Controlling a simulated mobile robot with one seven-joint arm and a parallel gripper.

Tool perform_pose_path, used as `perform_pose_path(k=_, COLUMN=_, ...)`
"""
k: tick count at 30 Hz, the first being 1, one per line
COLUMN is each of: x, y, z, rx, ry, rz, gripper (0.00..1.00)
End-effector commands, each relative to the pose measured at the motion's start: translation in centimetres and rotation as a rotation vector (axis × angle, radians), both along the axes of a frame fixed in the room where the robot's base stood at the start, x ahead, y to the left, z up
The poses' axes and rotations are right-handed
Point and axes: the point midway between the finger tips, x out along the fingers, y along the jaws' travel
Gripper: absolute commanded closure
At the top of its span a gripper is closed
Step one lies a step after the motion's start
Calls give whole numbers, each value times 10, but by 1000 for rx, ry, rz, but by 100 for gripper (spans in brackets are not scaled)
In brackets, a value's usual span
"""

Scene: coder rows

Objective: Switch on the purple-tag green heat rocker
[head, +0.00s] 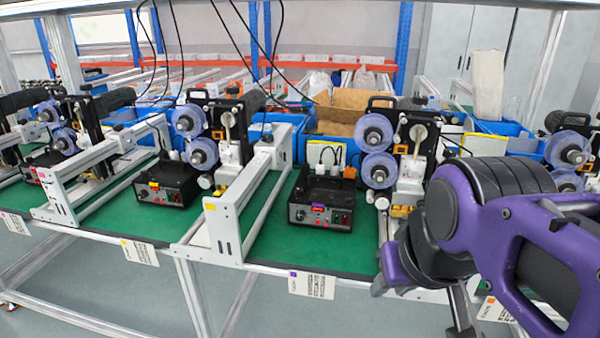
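A white label card with a purple tag (312,284) hangs on the bench's front edge at the middle station. My gripper's fingertips cannot be made out.
A similar black box (166,184) stands at the left station, above a yellow-tagged card (140,252). A white rail frame (232,214) divides the stations. Blue film rolls (376,150) stand behind the middle box, to its right. Green mat before the middle box is clear.

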Motion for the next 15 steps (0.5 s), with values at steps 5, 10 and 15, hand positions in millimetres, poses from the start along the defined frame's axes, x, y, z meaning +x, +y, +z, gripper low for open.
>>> perform_pose_path(k=5, x=0, y=0, z=0, rx=0, ry=0, rz=0, gripper=100)
perform_pose_path(k=10, x=0, y=0, z=0, rx=0, ry=0, rz=0, gripper=100)
perform_pose_path(k=15, x=0, y=0, z=0, rx=0, ry=0, rz=0, gripper=100)
